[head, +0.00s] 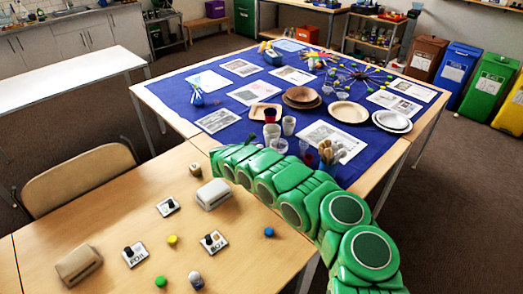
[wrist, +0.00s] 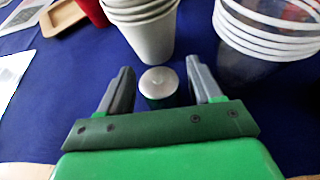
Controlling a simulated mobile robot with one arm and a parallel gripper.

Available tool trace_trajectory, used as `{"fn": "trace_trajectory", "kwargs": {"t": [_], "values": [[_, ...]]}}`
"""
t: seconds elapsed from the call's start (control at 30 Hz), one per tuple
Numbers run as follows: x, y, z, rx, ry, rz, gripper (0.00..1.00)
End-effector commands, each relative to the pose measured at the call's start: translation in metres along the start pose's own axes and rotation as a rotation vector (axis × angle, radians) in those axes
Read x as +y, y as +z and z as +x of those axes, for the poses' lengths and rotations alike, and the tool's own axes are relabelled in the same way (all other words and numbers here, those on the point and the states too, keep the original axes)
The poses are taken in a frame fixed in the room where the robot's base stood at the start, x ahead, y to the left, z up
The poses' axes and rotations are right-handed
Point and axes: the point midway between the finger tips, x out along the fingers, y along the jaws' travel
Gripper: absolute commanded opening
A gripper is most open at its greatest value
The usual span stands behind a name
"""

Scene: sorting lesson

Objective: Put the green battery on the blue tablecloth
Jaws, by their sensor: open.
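The green battery (wrist: 160,81) stands upright on the blue tablecloth (wrist: 63,70) in the wrist view, with its silver top showing and its dark green side partly visible. My gripper (wrist: 159,66) is open, with one grey finger on each side of the battery and a gap on both sides. The blue tablecloth (head: 230,133) covers the far table in the head view, where my green arm reaches over its near edge. I cannot make out the battery in the head view.
Stacked pale cups (wrist: 143,30) stand just beyond the battery, and clear cups (wrist: 268,40) stand to the right. A red cup (wrist: 92,10) is at the upper left. Plates (head: 348,112) and papers lie on the cloth. Small blocks and labels lie on the near wooden table (head: 110,215).

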Motion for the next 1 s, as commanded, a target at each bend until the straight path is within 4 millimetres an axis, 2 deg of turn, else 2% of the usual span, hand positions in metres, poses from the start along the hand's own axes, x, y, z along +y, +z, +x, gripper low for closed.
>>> {"fn": "trace_trajectory", "kwargs": {"t": [0.63, 0.8, 1.0], "values": [[0.001, 0.002, -0.100, -0.003, 0.002, 0.000, 0.64], [0.000, 0.001, -0.115, -0.003, 0.000, -0.001, 0.64], [0.000, 0.000, -0.119, -0.001, 0.000, -0.001, 0.64]]}}
